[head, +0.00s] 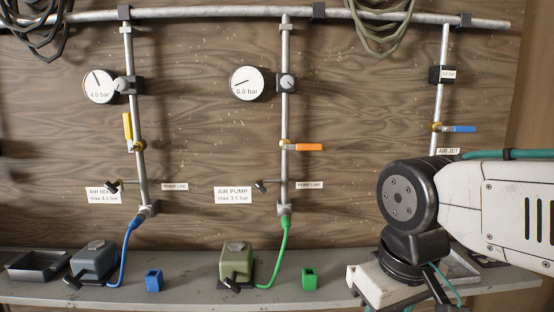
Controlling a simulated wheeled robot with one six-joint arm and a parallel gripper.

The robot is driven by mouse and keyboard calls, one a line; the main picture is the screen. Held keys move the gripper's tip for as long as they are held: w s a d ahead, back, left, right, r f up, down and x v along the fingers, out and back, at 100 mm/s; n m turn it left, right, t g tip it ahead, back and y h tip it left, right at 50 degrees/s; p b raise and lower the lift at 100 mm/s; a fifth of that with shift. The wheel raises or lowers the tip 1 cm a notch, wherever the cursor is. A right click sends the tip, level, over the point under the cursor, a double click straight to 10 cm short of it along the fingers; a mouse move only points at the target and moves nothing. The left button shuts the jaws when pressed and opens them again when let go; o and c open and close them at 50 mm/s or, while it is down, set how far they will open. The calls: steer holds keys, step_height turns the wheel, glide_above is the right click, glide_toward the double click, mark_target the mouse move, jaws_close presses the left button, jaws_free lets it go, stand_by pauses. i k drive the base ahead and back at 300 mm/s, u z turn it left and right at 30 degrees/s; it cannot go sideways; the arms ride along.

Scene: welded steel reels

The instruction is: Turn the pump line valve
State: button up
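The pump line valve has an orange handle (306,147) lying level, across its upright pipe (285,120) in the middle of the head view. A small PUMP LINE label (309,185) is below it. The round gauge (247,83) above left reads 0.0 bar, with a grey knob (287,82) beside it on the pipe. A sign (233,195) says AIR PUMP max 3.5 bar. My gripper (392,286) is low at the right, over the shelf and well apart from the orange handle. Its fingertips do not show clearly, so its opening cannot be told.
The left pipe has an upright yellow handle (127,127) and a 4.0 bar gauge (99,86). The right pipe has a level blue handle (458,129). A green hose (279,255) joins the olive pump (236,262) on the shelf (190,292). Cables hang above.

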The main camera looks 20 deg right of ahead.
mark_target(297, 147)
steer(key=u, duration=0.2)
steer(key=k, duration=0.6)
steer(key=u, duration=1.2)
steer(key=i, duration=1.35)
steer(key=z, duration=0.9)
steer(key=i, duration=0.55)
steer(key=z, duration=0.6)
